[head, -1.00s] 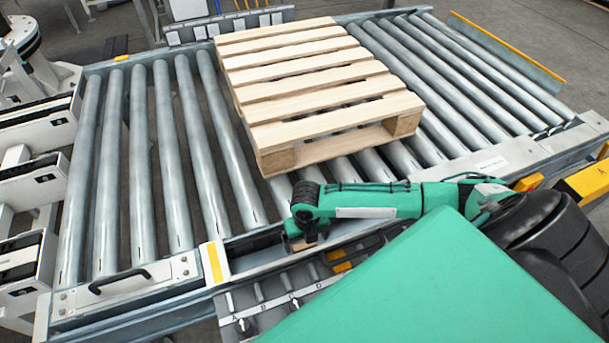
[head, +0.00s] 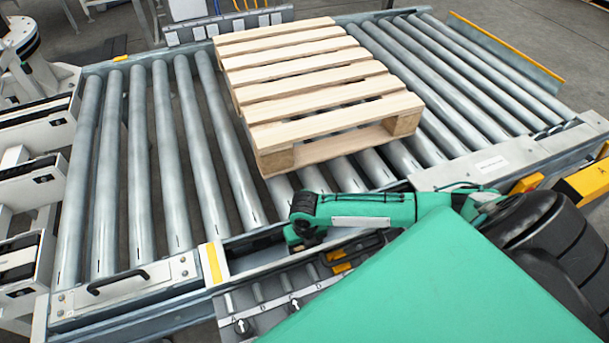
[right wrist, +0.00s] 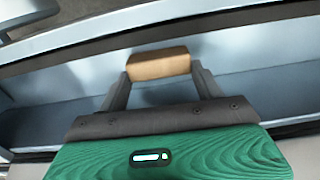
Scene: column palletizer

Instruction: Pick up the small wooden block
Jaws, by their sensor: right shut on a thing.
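The small wooden block (right wrist: 158,64) shows in the right wrist view, held between the two fingertips of my right gripper (right wrist: 160,70). The gripper is shut on it. In the head view my green right arm reaches in from the right to the near edge of the roller conveyor, and its wrist hides the gripper's fingers and the block. My left gripper is in neither view.
A wooden pallet (head: 320,90) lies on the roller conveyor (head: 142,170), beyond my right arm. A panel with lettered knobs (head: 270,305) sits at the conveyor's near side. A black handle (head: 118,282) stands at the front left. The left rollers are bare.

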